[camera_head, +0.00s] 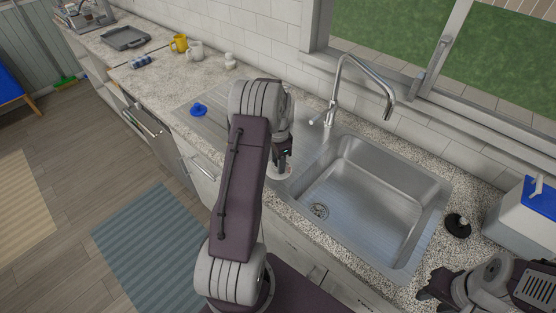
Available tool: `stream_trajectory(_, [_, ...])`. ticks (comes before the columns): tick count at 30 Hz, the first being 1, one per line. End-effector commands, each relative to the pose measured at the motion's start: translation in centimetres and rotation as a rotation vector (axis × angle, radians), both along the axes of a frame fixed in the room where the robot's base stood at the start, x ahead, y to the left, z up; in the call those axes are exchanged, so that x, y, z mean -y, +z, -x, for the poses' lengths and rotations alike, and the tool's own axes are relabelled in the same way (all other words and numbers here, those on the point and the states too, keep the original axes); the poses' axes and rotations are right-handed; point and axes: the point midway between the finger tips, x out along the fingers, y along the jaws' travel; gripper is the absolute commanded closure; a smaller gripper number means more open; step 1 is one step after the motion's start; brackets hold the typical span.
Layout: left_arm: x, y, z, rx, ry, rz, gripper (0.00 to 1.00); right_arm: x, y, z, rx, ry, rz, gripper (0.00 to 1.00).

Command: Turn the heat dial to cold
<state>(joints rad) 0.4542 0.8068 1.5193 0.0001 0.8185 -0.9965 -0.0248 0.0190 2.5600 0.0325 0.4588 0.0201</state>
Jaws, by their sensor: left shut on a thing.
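No part marked as a heat dial can be made out. My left gripper (281,160) points down at the counter edge just left of the sink. It is shut on a small round white thing (285,175), which shows only as a pale rim around the fingertips. My own arm hides much of it. The silver tap (345,80) with a small side lever (318,118) stands behind the sink. My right gripper (432,290) is low at the right, over the counter's front edge. Its fingers are too dark to read.
The empty steel sink (370,190) fills the middle. A blue thing (198,110) lies on the drainboard. Mugs (179,43) stand at the back left.

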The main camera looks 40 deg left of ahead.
Motion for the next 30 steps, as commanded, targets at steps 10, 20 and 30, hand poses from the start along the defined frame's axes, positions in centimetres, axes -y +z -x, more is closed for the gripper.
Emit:
stream_trajectory(10, [-0.1, 0.4, -0.3, 0.009, 0.327, -0.003, 1.00, 0.0, 1.5, 0.0, 0.000, 0.000, 0.000, 0.64])
stream_trajectory(20, [-0.1, 0.4, -0.3, 0.010, 0.640, -0.003, 1.00, 0.0, 2.3, 0.0, 0.000, 0.000, 0.000, 0.64])
stream_trajectory(30, [-0.1, 0.5, -0.4, 0.014, 0.963, -0.002, 1.00, 0.0, 3.0, 0.0, 0.000, 0.000, 0.000, 0.64])
